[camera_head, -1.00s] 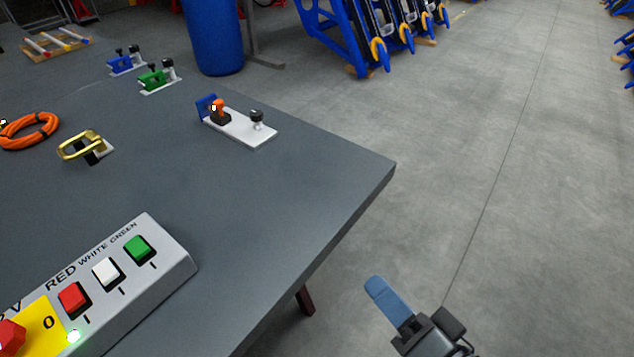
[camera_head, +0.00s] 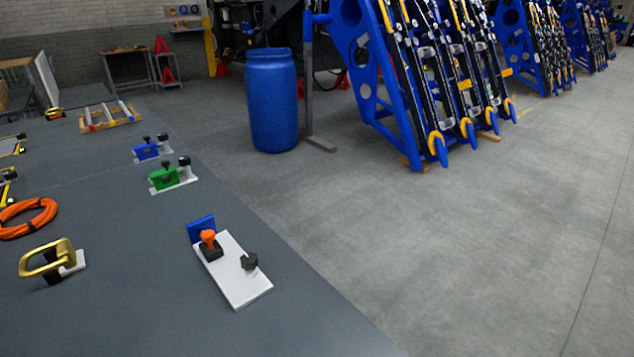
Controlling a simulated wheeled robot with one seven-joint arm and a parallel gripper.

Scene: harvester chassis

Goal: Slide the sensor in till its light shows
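A white plate (camera_head: 248,286) lies on the grey table. A blue upright tab (camera_head: 201,229) stands at its far left end. A small black block with an orange top (camera_head: 209,242), which looks like the sensor, sits on the plate close to the tab. I cannot tell whether they touch, and I see no lit light on it. My gripper is not in view.
Left of the plate on the table (camera_head: 130,300) are a brass-coloured handle (camera_head: 48,258) and an orange coil (camera_head: 28,217). Behind are green (camera_head: 165,177) and blue (camera_head: 147,150) fixtures. A blue barrel (camera_head: 272,100) and blue racks stand beyond. The floor at right is clear.

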